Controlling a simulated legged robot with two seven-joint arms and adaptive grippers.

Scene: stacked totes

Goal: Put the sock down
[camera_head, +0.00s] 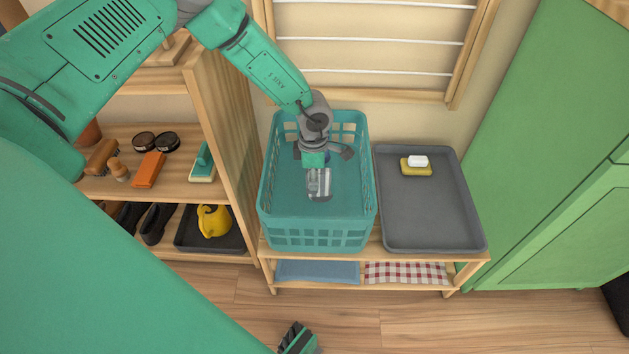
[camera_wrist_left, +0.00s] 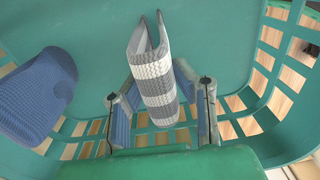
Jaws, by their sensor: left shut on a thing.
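My left gripper (camera_head: 318,176) reaches down into the teal laundry basket (camera_head: 318,238). It is shut on a grey and white striped sock (camera_head: 321,189). In the left wrist view the striped sock (camera_wrist_left: 156,78) is folded double between the two fingers of the left gripper (camera_wrist_left: 162,105), its loose ends pointing away. A blue ribbed thing, apparently another sock (camera_wrist_left: 38,95), lies in the basket to the left in that view. Whether the held sock touches the basket floor is hard to tell.
A grey tray (camera_head: 430,215) right of the basket holds a yellow sponge-like piece with a white bar (camera_head: 417,161) on it. A wooden shelf (camera_head: 222,120) with brushes and shoes stands left. A green cabinet (camera_head: 560,150) stands right. Folded cloths (camera_head: 405,272) lie below.

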